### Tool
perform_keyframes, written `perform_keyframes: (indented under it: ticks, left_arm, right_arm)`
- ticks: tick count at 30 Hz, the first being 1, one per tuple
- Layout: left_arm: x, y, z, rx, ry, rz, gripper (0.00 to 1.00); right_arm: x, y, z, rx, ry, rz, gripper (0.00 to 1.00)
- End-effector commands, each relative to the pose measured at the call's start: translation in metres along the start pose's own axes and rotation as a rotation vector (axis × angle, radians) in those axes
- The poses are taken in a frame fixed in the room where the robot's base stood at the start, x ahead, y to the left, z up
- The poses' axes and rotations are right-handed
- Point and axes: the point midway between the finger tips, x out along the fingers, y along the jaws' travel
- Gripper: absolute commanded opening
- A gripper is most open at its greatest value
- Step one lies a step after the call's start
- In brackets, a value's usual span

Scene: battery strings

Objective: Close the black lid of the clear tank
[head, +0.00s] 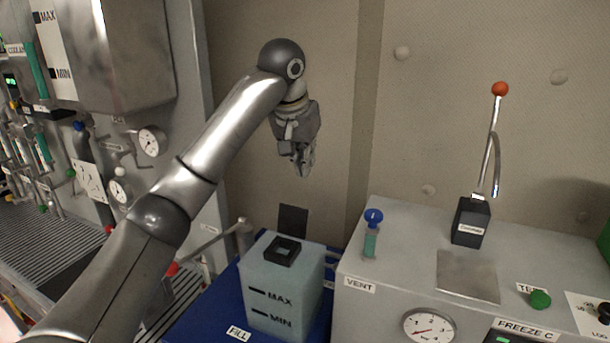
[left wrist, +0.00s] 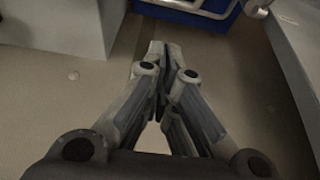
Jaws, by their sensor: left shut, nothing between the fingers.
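The clear tank (head: 283,290), pale and marked MAX and MIN, stands at the lower middle of the head view. On its top is a square black neck (head: 282,251) with a dark opening. The black lid (head: 294,220) stands up behind the neck as a dark flat plate, open. My left gripper (head: 303,172) points down above and behind the tank, apart from the lid. Its fingers are shut and empty; they also show closed together in the left wrist view (left wrist: 158,48). The tank's lid does not show in the left wrist view. My right gripper is not in view.
The tank sits on a blue base (head: 205,305) with a FILL label. A grey cabinet (head: 400,270) with a blue-topped vent valve (head: 373,218) and an orange-knobbed lever (head: 499,89) stands close on the right. Gauges and pipes line the left. A beige wall is behind.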

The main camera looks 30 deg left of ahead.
Motion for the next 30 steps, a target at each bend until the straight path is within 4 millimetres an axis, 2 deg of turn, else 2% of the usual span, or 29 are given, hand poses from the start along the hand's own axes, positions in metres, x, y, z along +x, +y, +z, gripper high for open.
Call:
perform_keyframes:
  ticks: [5, 10, 12, 15, 23, 26, 30]
  left_arm:
    - [0.025, -0.001, 0.0, 0.001, -0.006, -0.002, 0.0]
    - [0.061, -0.001, 0.0, 0.001, -0.007, -0.003, 0.0]
    - [0.076, -0.001, 0.0, 0.001, -0.007, -0.002, 0.0]
    - [0.094, -0.001, 0.001, 0.002, -0.003, -0.001, 0.0]
    - [0.075, -0.001, 0.022, 0.002, -0.001, -0.001, 0.0]
    - [0.072, -0.001, 0.027, 0.002, 0.0, -0.001, 0.0]
    - [0.07, 0.0, 0.031, 0.001, -0.001, -0.001, 0.0]
  right_arm:
    - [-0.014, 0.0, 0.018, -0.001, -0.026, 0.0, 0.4]
    - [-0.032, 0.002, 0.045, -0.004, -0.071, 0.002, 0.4]
    - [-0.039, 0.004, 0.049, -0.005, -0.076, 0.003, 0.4]
    - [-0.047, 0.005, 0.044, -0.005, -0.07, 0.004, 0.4]
    - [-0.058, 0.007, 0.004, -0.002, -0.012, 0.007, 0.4]
    - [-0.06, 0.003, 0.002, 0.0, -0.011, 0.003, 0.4]
    - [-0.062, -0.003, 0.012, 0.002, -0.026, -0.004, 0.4]
